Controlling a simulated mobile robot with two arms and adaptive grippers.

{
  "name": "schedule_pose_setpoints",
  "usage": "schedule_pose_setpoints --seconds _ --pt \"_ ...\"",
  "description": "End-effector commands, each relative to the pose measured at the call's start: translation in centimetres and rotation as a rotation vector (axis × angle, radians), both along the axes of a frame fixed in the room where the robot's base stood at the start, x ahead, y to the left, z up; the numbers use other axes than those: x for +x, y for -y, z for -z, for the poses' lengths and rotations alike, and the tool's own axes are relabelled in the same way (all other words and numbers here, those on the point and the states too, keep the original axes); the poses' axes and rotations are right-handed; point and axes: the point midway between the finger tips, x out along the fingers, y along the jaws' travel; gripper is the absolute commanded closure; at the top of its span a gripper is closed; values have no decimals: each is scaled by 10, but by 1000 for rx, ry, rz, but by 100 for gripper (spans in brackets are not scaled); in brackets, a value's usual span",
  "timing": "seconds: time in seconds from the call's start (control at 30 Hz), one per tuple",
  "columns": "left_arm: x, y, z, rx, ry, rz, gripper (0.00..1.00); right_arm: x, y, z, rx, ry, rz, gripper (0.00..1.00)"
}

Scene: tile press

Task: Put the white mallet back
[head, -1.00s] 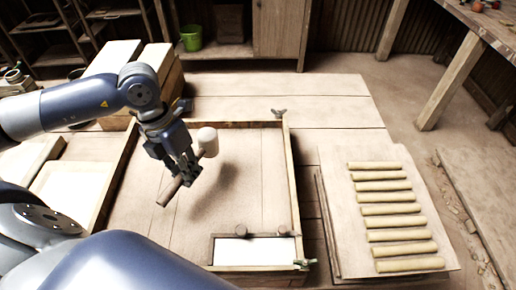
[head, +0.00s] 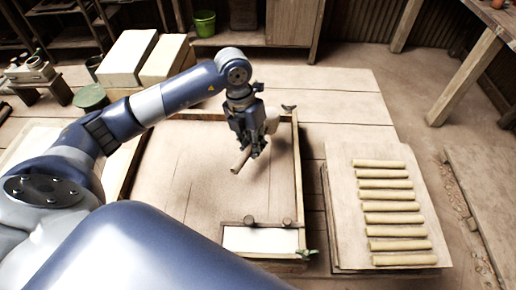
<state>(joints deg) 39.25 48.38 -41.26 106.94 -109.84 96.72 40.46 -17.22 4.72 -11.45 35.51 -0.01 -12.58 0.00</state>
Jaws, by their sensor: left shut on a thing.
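The white mallet has a pale head (head: 272,120) and a brown wooden handle (head: 241,159). My left gripper (head: 253,150) is shut on the mallet and holds it in the air above the right part of the wooden-framed tray (head: 180,180). The handle sticks out to the lower left of the fingers. The head is partly hidden behind the gripper. My right gripper is not in the head view.
A white tile piece (head: 260,240) sits in the tray's near right corner. A board (head: 340,200) with several clay rolls lies to the right. Two pale blocks (head: 128,57) stand at the back left, near a green round container (head: 91,98). A green bucket (head: 205,23) stands behind.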

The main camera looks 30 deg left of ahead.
Motion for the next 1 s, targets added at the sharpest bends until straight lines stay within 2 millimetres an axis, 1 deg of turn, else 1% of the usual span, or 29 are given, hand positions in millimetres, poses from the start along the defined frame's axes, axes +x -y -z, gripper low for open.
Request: schedule_pose_setpoints --seconds 0.07,0.17,0.27,0.37,0.57,0.9,0.93,0.97,1.0 --pt "11 10 -3 -5 3 1 100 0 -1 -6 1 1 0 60" --pt "8 8 16 -1 -4 1 100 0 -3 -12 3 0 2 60" --pt "9 7 26 -1 -1 1 100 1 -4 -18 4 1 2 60" --pt "10 7 31 -1 3 1 100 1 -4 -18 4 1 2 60" --pt "10 7 32 -1 3 1 100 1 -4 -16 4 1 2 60" --pt "10 7 42 -1 2 2 100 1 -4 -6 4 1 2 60" --pt "9 7 43 -1 0 2 86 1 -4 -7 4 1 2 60" --pt "9 7 42 -1 0 2 79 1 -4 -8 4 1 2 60" --pt "9 7 42 -1 0 2 70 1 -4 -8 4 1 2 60"
